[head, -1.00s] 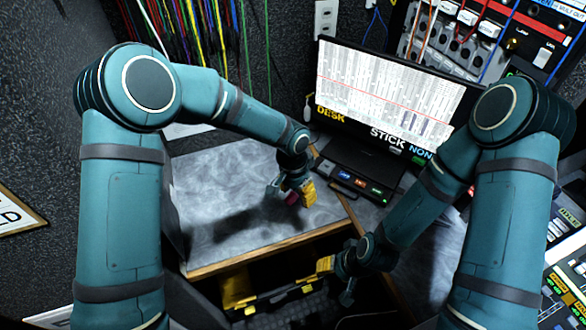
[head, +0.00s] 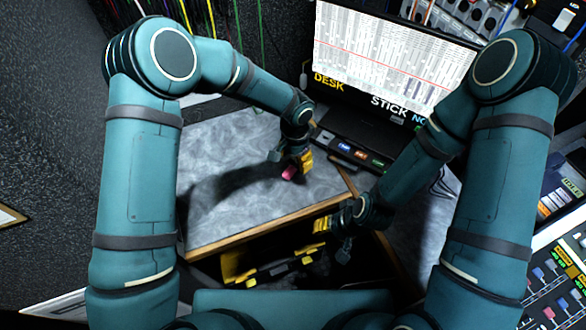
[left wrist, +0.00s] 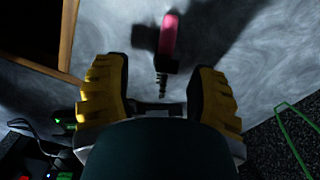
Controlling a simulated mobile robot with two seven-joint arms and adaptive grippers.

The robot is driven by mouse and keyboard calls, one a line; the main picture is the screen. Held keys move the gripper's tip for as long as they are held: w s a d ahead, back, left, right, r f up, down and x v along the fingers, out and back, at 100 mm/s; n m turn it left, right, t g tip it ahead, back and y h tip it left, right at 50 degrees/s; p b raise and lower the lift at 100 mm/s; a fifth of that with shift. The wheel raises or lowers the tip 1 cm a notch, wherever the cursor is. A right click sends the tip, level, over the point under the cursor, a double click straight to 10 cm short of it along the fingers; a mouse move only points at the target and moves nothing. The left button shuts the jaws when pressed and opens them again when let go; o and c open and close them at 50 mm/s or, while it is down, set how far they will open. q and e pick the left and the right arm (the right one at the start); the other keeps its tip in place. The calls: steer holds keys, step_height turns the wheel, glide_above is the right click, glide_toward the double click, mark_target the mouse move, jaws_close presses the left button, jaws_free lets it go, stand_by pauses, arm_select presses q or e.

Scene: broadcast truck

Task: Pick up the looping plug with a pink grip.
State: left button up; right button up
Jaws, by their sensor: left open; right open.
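The plug with a pink grip (head: 289,173) lies on the grey desk top, directly below my left gripper. In the left wrist view the plug (left wrist: 169,38) has a pink grip, a black collar and a metal tip that points towards the gripper. My left gripper (head: 291,160) is open, with yellow-padded fingers. In the left wrist view its fingers (left wrist: 163,100) stand apart, to either side of the metal tip, and hold nothing. Whether they are level with the plug I cannot tell. My right gripper (head: 333,239) is open and empty, in front of the desk's front edge.
The desk (head: 230,205) has a wooden front edge and is bare left of the plug. A monitor (head: 390,65) stands behind, with a small button panel (head: 360,154) before it. A dark recess with yellow-and-black parts (head: 275,268) lies below the front edge.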

mark_target(294, 167)
arm_select(q)
steer(key=f, duration=0.1)
steer(key=f+b, duration=0.1)
steer(key=f, duration=0.3)
steer(key=shift+w+a+f, duration=0.1)
steer(key=shift+w+a, duration=0.05)
steer(key=shift+w, duration=0.1)
jaws_close()
